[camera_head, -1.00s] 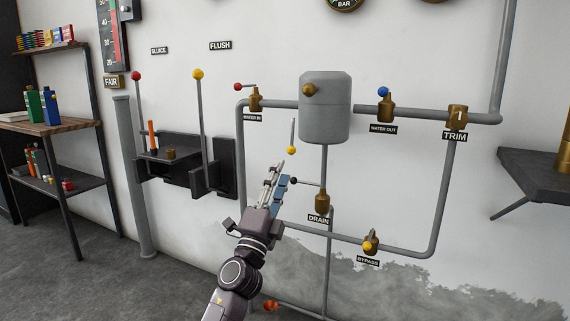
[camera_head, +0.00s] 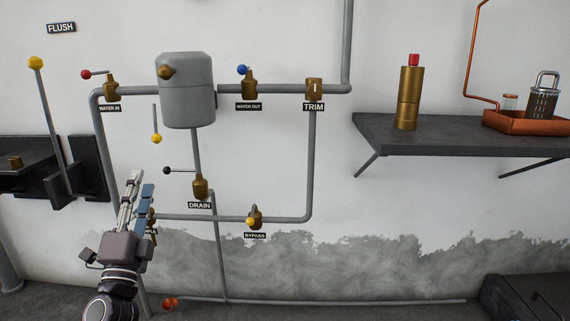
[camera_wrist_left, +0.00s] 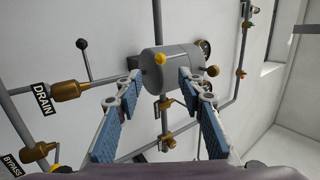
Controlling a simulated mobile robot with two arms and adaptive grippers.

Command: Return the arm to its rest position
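My left gripper (camera_head: 141,184) is in the lower left of the head view, in front of the wall pipes. Its fingers point up, to the left of the DRAIN valve (camera_head: 200,188) and its black-knobbed lever (camera_head: 180,170). In the left wrist view the gripper (camera_wrist_left: 159,80) has its two blue-padded fingers spread apart with nothing held between them. The grey tank (camera_wrist_left: 172,70) shows beyond the fingers there. My right arm and gripper are not in view.
The tank (camera_head: 188,95), WATER IN valve (camera_head: 111,90), WATER OUT valve (camera_head: 249,88), TRIM valve (camera_head: 314,90) and BYPASS valve (camera_head: 256,218) are on the wall pipes. A dark shelf (camera_head: 430,140) juts out at right, holding a brass cylinder (camera_head: 408,100) and an orange tray (camera_head: 515,124).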

